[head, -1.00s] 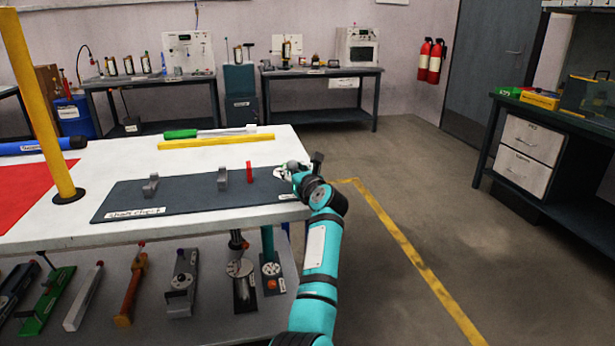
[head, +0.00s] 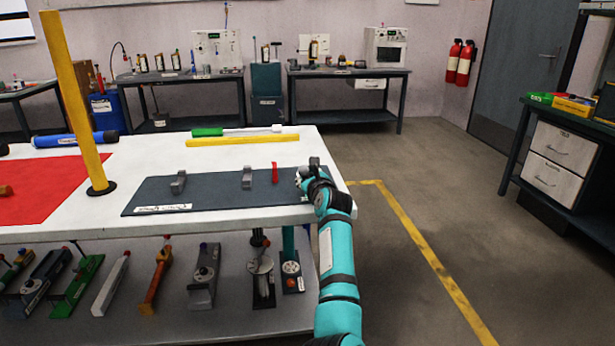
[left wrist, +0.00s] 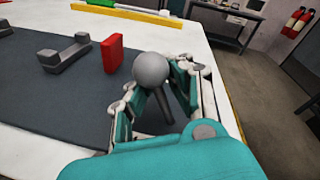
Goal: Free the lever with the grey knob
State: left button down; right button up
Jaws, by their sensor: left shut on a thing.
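The grey ball knob (left wrist: 151,68) sits on a dark rod (left wrist: 163,106) in the left wrist view. My left gripper (left wrist: 156,84) is shut on the knob, with a finger on each side of it. In the head view my left gripper (head: 308,174) is at the right end of the dark mat (head: 215,194) and hides most of the knob and rod. An upright red block (head: 275,173) stands on the mat just left of the gripper; it also shows in the left wrist view (left wrist: 112,54). The rod's lower end is not clear. My right gripper is not in view.
Two grey brackets (head: 247,178) (head: 178,182) stand on the mat. A yellow post (head: 75,100) rises from the white table (head: 130,150) at left. A yellow bar (head: 240,140) and a green-handled tool (head: 215,132) lie behind the mat. Several tools lie on the shelf below.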

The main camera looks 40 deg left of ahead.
pick_arm(q)
jog(key=shift+s+f, duration=0.15)
jog(key=shift+f, duration=0.3)
jog(key=c, duration=1.7)
grip_release()
jog(key=shift+o, duration=1.3)
jog(key=shift+s+d+r, duration=0.1)
jog(key=shift+s+r, duration=0.1)
jog(key=shift+r, duration=0.1)
jog(key=o, duration=0.4)
jog(key=shift+s+r, duration=0.1)
jog(key=shift+r, duration=0.1)
jog(key=shift+o, duration=0.2)
jog(key=shift+r, duration=0.1)
jog(key=shift+r, duration=0.25)
notch_tip(320, 180, up, 9)
jog(key=shift+r, duration=0.15)
